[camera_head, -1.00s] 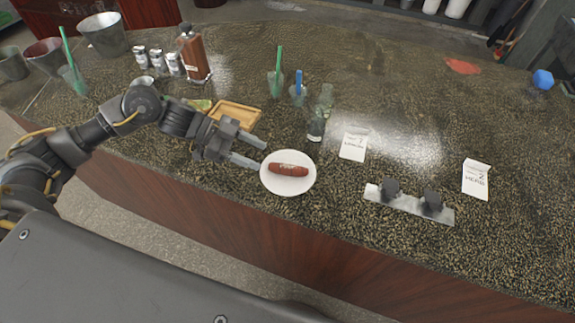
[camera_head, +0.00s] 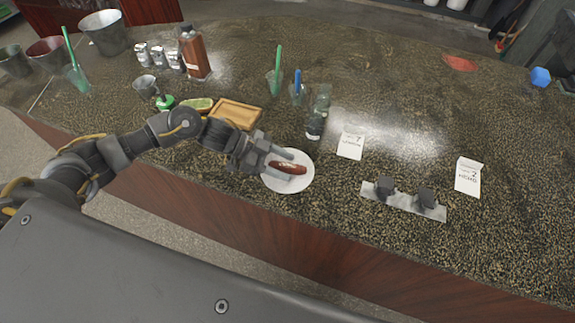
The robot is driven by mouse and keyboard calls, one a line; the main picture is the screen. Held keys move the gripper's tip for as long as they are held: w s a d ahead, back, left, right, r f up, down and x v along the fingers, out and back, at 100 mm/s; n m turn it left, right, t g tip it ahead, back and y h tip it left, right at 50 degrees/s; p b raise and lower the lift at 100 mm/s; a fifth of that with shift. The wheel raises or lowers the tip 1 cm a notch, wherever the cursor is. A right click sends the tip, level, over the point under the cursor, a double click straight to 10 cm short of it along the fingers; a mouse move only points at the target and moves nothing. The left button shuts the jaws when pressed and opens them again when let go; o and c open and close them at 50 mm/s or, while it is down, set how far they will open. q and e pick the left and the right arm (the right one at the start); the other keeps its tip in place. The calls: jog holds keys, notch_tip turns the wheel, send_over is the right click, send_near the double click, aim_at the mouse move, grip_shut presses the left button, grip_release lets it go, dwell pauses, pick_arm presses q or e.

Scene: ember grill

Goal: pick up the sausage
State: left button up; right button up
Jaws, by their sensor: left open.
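The sausage (camera_head: 287,167) is reddish brown and lies on a white round plate (camera_head: 287,187) near the front edge of the counter. My left gripper (camera_head: 291,165) is open, with its fingers over the plate on either side of the sausage. One finger is on the far side and one on the near side, and they hide parts of the sausage. I cannot tell whether the fingers touch it. My right gripper is not in the view.
A wooden tray (camera_head: 236,113) and a bun (camera_head: 197,104) lie behind my left arm. Glass cups, one with a green straw (camera_head: 278,62), and a clear bottle (camera_head: 315,124) stand beyond the plate. A metal strip with two dark knobs (camera_head: 404,201) is at right.

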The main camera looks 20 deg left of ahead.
pick_arm(q)
jog(key=c, duration=1.1)
jog(key=shift+r, duration=0.1)
jog(key=shift+r, duration=0.2)
notch_tip(320, 180, up, 2)
jog(key=shift+r+b, duration=0.15)
jog(key=shift+b, duration=0.9)
jog(key=s+d+r+b, duration=0.1)
jog(key=s+d+r, duration=0.8)
jog(key=s+r, duration=0.1)
jog(key=shift+d, duration=0.4)
